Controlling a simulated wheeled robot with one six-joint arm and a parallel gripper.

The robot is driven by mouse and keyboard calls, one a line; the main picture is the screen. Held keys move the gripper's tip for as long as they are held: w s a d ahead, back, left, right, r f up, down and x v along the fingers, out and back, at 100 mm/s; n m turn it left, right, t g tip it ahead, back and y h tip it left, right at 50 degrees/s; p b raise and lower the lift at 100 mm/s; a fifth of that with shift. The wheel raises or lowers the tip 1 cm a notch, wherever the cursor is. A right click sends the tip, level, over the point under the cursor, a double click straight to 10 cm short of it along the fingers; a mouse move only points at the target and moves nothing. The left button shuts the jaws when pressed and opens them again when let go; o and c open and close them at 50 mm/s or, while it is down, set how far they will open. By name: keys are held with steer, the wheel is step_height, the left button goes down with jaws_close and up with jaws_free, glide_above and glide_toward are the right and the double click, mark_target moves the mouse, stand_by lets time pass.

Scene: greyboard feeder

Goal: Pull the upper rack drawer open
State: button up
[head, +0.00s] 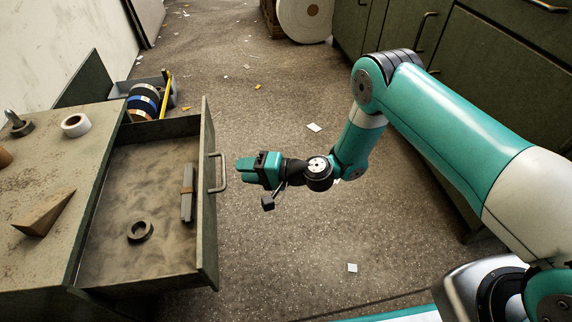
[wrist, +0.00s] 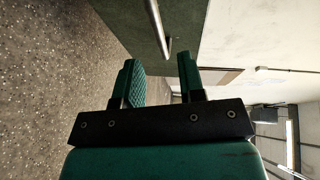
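The rack drawer (head: 206,245) stands pulled out from the green cabinet at the left in the head view, its inside showing. A bar handle (head: 222,172) is on its front face; it also shows in the wrist view (wrist: 158,28). My gripper (head: 243,168) is just to the right of the handle, pointing at it. In the wrist view my gripper's two fingers (wrist: 158,75) are apart with nothing between them, and the handle lies beyond their tips. Inside the drawer are a dark ring (head: 140,231) and a grey bar-shaped piece (head: 187,193).
The cabinet top (head: 45,190) holds a wooden wedge (head: 45,212), a white tape roll (head: 75,125) and a metal shackle-like piece (head: 18,125). Behind the drawer a tray holds coloured tape rolls (head: 143,101) and a yellow strip (head: 165,95).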

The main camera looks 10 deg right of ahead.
steer(key=p+v, duration=0.4)
steer(key=v, duration=0.6)
steer(key=shift+d, duration=0.4)
steer(key=shift+r, duration=0.2)
steer(key=s+a+r+n+g+h+p, duration=0.1)
steer(key=s+r+n+g+h, duration=0.2)
steer(key=r, duration=0.8)
steer(key=s+a+r+n+g+h+p, duration=0.1)
steer(key=r+n+g, duration=0.3)
steer(key=r, duration=0.7)
steer(key=s+d+r+n+t+h+p, duration=0.1)
steer(key=s+d+r+n+h, duration=0.1)
steer(key=s+d+r+h, duration=0.45)
steer(key=s+d+r+n+t+h+p, duration=0.1)
steer(key=s+d+r, duration=0.3)
steer(key=s+r, duration=0.55)
step_height(320, 180, up, 36)
steer(key=s+p, duration=0.2)
steer(key=p, duration=3.5)
steer(key=shift+r, duration=0.2)
